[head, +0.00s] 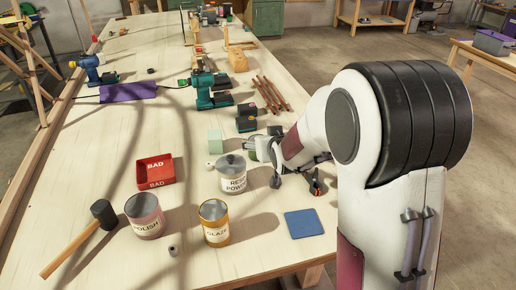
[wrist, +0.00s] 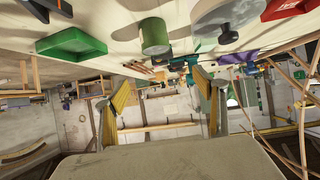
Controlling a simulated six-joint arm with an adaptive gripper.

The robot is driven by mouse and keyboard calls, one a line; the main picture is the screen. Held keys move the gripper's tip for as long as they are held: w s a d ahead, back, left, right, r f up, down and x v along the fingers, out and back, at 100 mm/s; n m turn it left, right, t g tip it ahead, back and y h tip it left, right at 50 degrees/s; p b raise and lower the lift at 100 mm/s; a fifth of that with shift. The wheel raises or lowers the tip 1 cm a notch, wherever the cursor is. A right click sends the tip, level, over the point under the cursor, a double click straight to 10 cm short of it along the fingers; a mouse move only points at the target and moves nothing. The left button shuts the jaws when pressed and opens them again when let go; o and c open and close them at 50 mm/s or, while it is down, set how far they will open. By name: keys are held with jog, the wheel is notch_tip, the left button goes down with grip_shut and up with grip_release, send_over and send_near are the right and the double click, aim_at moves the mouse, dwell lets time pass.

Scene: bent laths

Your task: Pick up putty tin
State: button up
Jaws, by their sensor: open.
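No label reading putty is legible in either view. A green tin (wrist: 155,36) shows upside down in the wrist view, beyond and above the gap between my fingers, apart from them. In the head view a green cylinder (head: 263,148), probably the same tin, is partly hidden behind my gripper. Legible tins are the pink polish tin (head: 145,216), the orange glaze tin (head: 215,224) and the white lidded powder pot (head: 233,180). My gripper (wrist: 152,97) is open with nothing between its yellow-padded fingers. In the head view it is low over the bench, right of the powder pot.
A red BAD tray (head: 155,172), a mallet (head: 85,238) and a blue mat (head: 304,224) lie on the bench (head: 110,165). A green tray (wrist: 72,42) shows in the wrist view. Power tools (head: 207,90) and sticks (head: 270,95) lie farther back. My arm hides the right side.

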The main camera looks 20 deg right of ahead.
jog(key=w+d+f+t, duration=0.1)
jog(key=w+f, duration=0.5)
jog(key=shift+d+f, duration=0.25)
jog(key=shift+d, duration=0.05)
jog(key=shift+w, duration=0.1)
jog(key=shift+x, duration=1.25)
jog(key=shift+w, duration=0.1)
jog(key=shift+w+a+f, duration=0.15)
jog(key=shift+w+f, duration=0.6)
jog(key=shift+w, duration=0.35)
jog(key=shift+x, duration=1.2)
jog(key=shift+r, duration=0.1)
